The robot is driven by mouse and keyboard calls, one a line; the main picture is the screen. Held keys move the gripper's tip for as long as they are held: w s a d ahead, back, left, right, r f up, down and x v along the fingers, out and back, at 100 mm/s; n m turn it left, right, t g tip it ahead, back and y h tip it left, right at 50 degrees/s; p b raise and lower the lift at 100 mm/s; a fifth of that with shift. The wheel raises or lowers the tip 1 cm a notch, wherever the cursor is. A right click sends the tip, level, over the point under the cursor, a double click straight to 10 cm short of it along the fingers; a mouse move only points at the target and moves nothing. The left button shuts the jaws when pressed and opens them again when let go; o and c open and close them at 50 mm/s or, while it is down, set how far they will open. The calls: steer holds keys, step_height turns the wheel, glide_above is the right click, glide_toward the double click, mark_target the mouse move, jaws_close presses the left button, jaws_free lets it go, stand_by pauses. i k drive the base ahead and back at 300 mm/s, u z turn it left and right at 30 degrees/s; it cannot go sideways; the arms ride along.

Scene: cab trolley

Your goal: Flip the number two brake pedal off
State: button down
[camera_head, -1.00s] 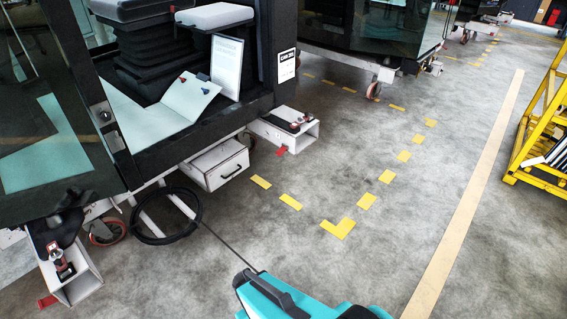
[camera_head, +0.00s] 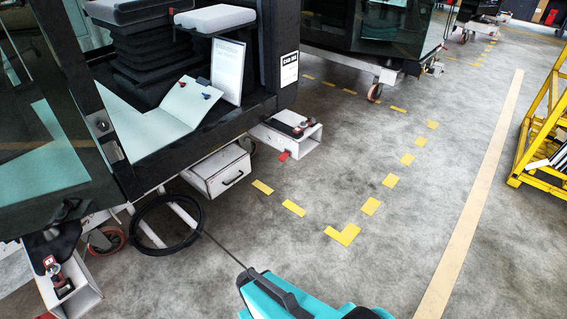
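The cab trolley stands at left with a white frame. A small red pedal (camera_head: 283,155) sticks out low beside the white beam end (camera_head: 302,137) at its right corner. A second red pedal (camera_head: 47,316) barely shows at the bottom left edge, beside the near beam end (camera_head: 77,301). I cannot read a number on either pedal, nor tell whether either is pressed down or up. An orange-rimmed caster (camera_head: 104,240) sits under the near left part of the trolley. My gripper is not in view.
A black hose coil (camera_head: 141,228) lies against the trolley, with a line to a teal machine (camera_head: 275,298) at the bottom. A white drawer box (camera_head: 213,174) hangs under the cab. Yellow floor dashes (camera_head: 342,235) and open floor lie right. A yellow rack (camera_head: 535,150) stands far right.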

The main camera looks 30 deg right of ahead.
mark_target(285, 155)
steer(key=z, duration=0.2)
steer(key=i, duration=1.5)
steer(key=u, duration=0.25)
